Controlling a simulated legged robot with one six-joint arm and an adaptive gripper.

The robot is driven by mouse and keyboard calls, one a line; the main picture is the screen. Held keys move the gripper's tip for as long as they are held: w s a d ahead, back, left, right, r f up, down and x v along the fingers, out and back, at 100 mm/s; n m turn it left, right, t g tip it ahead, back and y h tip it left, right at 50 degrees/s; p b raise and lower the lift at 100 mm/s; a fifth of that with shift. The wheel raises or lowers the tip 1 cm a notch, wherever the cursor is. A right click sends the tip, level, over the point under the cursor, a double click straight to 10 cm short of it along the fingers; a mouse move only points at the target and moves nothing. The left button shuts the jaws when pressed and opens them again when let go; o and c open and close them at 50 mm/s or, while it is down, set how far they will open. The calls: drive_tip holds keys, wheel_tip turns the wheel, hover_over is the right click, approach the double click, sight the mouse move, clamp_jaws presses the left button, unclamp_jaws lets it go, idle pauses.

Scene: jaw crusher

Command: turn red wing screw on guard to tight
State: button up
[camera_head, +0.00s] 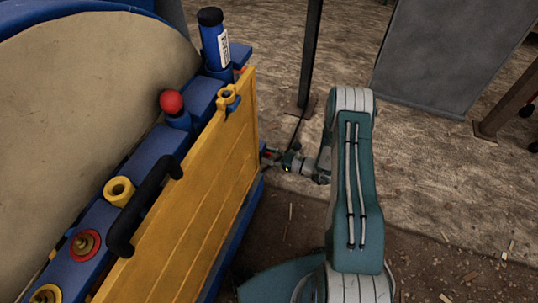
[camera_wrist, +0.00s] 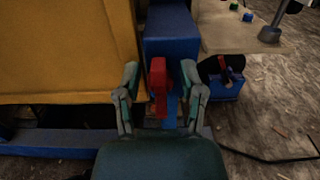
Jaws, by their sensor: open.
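The red wing screw (camera_wrist: 158,78) shows in the wrist view as an upright red piece in front of a blue post, beside the yellow guard (camera_wrist: 65,50). My gripper (camera_wrist: 160,72) is open, with one finger on each side of the screw. Gaps show between the fingers and the screw, so it is not clamped. In the head view, the yellow guard (camera_head: 185,215) stands on the left and my gripper (camera_head: 272,156) is small beside its far right edge. The screw is too small and covered to make out clearly there.
A black handle (camera_head: 143,207), a red ball knob (camera_head: 171,101) and a blue bottle-like cylinder (camera_head: 214,42) sit along the machine's top. A dark post (camera_head: 311,50) and a grey panel (camera_head: 440,55) stand beyond my arm. The ground at right is mostly clear.

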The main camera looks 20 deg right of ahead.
clamp_jaws()
drive_tip(key=shift+w+m, duration=0.1)
drive_tip(key=shift+m, duration=0.3)
drive_tip(key=m, duration=0.4)
drive_tip(key=shift+w+d, duration=0.2)
drive_tip(key=shift+w, duration=0.05)
drive_tip(key=m, duration=0.4)
drive_tip(key=shift+w+d+f, duration=0.2)
drive_tip(key=shift+w+f, duration=0.05)
drive_tip(key=m, duration=0.4)
drive_tip(key=shift+w+d+f+m, duration=0.15)
drive_tip(key=shift+f+m, duration=0.1)
drive_tip(key=shift+m, duration=0.15)
drive_tip(key=shift+f+m, duration=0.15)
drive_tip(key=shift+m, duration=0.85)
drive_tip(key=shift+f+m, duration=0.15)
drive_tip(key=shift+m, duration=0.85)
